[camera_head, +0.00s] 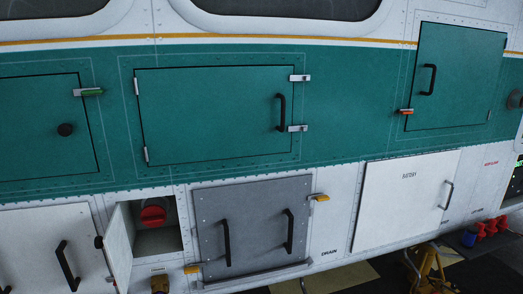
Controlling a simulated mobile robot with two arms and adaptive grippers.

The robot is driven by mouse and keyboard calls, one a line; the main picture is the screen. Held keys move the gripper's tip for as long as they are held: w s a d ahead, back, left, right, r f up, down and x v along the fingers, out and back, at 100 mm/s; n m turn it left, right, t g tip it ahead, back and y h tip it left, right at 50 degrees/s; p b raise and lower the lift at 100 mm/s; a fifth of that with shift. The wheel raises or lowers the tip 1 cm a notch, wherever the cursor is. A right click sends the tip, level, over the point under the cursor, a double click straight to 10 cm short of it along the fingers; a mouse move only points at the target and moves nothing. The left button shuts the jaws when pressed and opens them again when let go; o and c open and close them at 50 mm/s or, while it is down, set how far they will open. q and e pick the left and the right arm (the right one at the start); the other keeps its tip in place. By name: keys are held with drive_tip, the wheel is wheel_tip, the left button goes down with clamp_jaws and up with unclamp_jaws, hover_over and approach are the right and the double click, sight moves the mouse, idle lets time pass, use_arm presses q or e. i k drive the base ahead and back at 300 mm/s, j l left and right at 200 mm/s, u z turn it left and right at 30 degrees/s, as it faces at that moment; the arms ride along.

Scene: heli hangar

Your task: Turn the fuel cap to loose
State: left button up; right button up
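A round red cap (152,215), which looks like the fuel cap, sits inside a small open compartment (168,243) low in the white lower part of the helicopter's side. The compartment's white door (119,245) stands swung open to the left. The cap faces me and nothing covers it. I cannot tell from this view whether it is tight or loose. Neither of my grippers shows in the head view.
A grey panel (252,230) with two black handles is right of the compartment. A white battery door (405,200) is farther right. Closed green doors (215,115) are above. A yellow stand (430,268) and red items (490,228) are at lower right.

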sight(153, 217)
drive_tip(key=i+j, duration=0.1)
drive_tip(key=j, duration=1.7)
